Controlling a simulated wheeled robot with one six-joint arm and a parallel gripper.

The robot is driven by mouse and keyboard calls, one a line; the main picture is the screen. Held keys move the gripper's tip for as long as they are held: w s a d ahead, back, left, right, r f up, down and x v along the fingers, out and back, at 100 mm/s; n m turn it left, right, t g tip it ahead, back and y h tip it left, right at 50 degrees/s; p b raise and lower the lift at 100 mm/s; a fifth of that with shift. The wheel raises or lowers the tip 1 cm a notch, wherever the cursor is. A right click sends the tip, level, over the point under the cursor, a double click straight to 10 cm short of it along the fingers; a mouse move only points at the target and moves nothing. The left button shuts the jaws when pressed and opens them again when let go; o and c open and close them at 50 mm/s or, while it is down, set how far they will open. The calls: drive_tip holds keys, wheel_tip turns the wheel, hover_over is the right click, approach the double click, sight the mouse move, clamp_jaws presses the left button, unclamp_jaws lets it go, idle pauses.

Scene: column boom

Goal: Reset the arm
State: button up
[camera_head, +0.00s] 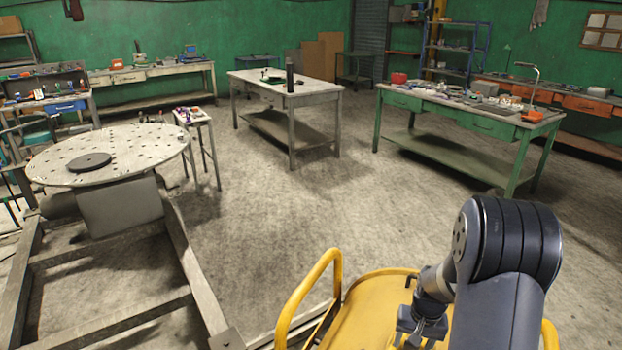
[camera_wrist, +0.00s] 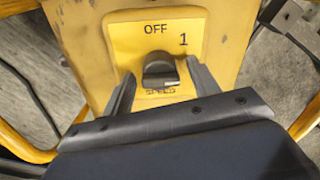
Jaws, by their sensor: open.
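My gripper (camera_head: 420,325) is low at the lower right of the head view, over the yellow platform of my base. In the wrist view its two fingers (camera_wrist: 156,90) are apart. Nothing is seen held. In the head view the arm is folded, and the knob is hidden.
A yellow rail (camera_head: 308,290) stands close left of my arm. A round perforated table (camera_head: 125,142) and a steel frame (camera_head: 120,318) are at left. A grey table (camera_head: 310,92) stands at the back middle, a green workbench (camera_head: 450,118) at right. The floor (camera_head: 300,220) between is clear.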

drive_tip(key=n+p, duration=0.2)
drive_tip(key=n, duration=0.2)
drive_tip(key=shift+r, duration=0.1)
drive_tip(key=shift+w+r, duration=0.1)
drive_tip(key=shift+r, duration=0.9)
drive_tip(key=shift+r, duration=0.1)
